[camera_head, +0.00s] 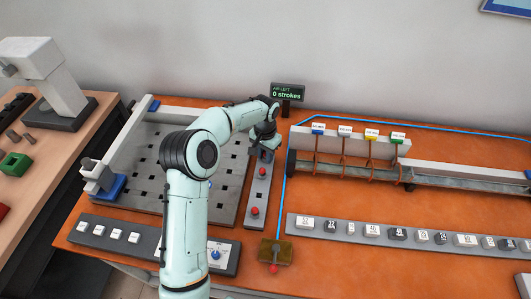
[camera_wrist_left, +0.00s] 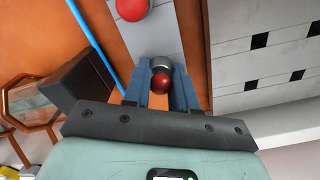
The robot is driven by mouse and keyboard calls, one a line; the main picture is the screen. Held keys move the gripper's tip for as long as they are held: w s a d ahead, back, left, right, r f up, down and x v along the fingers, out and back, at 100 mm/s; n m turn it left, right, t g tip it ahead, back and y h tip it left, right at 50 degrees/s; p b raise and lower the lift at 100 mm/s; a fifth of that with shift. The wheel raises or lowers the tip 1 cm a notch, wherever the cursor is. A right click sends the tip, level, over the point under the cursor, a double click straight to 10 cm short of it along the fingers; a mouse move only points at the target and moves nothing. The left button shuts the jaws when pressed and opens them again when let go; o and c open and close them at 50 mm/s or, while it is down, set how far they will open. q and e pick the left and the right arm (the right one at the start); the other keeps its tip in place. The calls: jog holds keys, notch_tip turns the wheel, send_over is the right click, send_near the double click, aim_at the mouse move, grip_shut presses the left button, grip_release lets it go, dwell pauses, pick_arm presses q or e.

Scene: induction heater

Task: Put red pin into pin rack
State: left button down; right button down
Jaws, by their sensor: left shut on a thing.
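My left gripper (camera_head: 266,154) is at the far end of the narrow grey pin rack (camera_head: 258,192). In the left wrist view its blue fingers (camera_wrist_left: 160,92) are shut on a red pin (camera_wrist_left: 161,82), whose round red head sits by a grey collar. The pin's lower end is hidden, so I cannot tell whether it is seated in the rack. Another red-headed pin (camera_wrist_left: 132,8) stands on the rack in that view. In the head view, red heads show at the rack's middle (camera_head: 262,171) and near end (camera_head: 254,211). My right gripper is not in view.
A perforated grey plate (camera_head: 222,190) lies left of the rack. A brown block (camera_head: 285,250) with a red ball (camera_head: 273,268) is in front. A small display (camera_head: 288,92) stands behind, and a blue line (camera_head: 282,195) runs along the rack's right.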

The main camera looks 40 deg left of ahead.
pick_arm(q)
jog(key=c, duration=0.8)
grip_release()
notch_tip(320, 180, up, 13)
jog(key=shift+r+p, duration=0.2)
jog(key=shift+p, duration=0.6)
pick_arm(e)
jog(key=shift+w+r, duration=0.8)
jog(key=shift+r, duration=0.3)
pick_arm(q)
jog(key=shift+f, duration=0.1)
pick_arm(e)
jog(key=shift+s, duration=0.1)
